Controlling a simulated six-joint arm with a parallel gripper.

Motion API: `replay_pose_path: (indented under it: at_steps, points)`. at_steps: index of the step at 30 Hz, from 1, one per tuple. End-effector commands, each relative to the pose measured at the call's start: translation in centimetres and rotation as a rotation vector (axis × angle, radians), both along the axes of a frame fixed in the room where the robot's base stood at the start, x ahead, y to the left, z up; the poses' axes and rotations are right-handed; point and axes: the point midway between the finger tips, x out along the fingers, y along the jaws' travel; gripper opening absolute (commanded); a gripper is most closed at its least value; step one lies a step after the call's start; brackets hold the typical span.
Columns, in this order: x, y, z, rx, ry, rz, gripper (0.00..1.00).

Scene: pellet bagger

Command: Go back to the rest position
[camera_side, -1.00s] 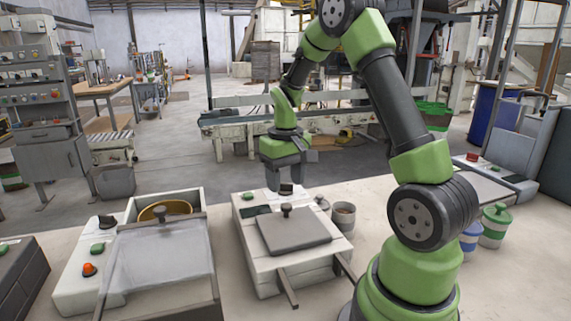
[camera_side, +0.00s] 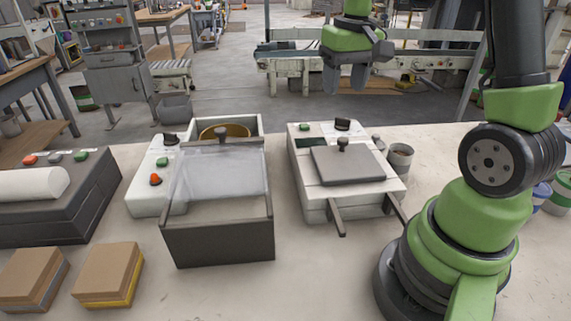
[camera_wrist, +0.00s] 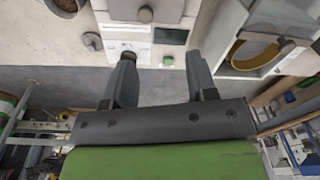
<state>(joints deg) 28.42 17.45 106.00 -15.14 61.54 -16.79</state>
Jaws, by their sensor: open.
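My gripper (camera_side: 345,88) hangs in the air above and behind the white machine with the grey lid plate (camera_side: 348,165). Its two grey fingers point down, apart, with nothing between them. In the wrist view my gripper (camera_wrist: 160,58) also shows open and empty. Past its fingertips is the rear panel of that machine, with a dark display (camera_wrist: 171,36), a green button and a black knob. The machine's lid is shut flat. My gripper touches nothing.
A clear-lidded bin machine (camera_side: 218,240) with a yellow ring (camera_side: 225,132) inside stands left of the white machine. A grey cup (camera_side: 400,157) stands at its right. Two boxes, one of them at the front left (camera_side: 107,272), lie on the pale table. The air around my gripper is clear.

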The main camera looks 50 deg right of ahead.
Motion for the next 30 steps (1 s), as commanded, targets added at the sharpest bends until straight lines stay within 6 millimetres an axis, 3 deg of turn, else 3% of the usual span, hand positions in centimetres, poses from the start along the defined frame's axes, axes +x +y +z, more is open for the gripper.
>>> replay_pose_path:
  at_steps: [6, 12, 15, 21, 30]
  points:
    - [-2.6, 7.3, 5.4, -0.007, -0.208, 0.061, 0.52]
    - [-7.0, 12.8, 7.8, 0.041, -0.398, 0.113, 0.52]
    - [-9.0, 14.6, 8.1, 0.077, -0.474, 0.132, 0.52]
    - [-11.4, 16.3, 8.0, 0.128, -0.557, 0.155, 0.52]
    - [-11.8, 16.5, 7.9, 0.138, -0.569, 0.156, 0.52]
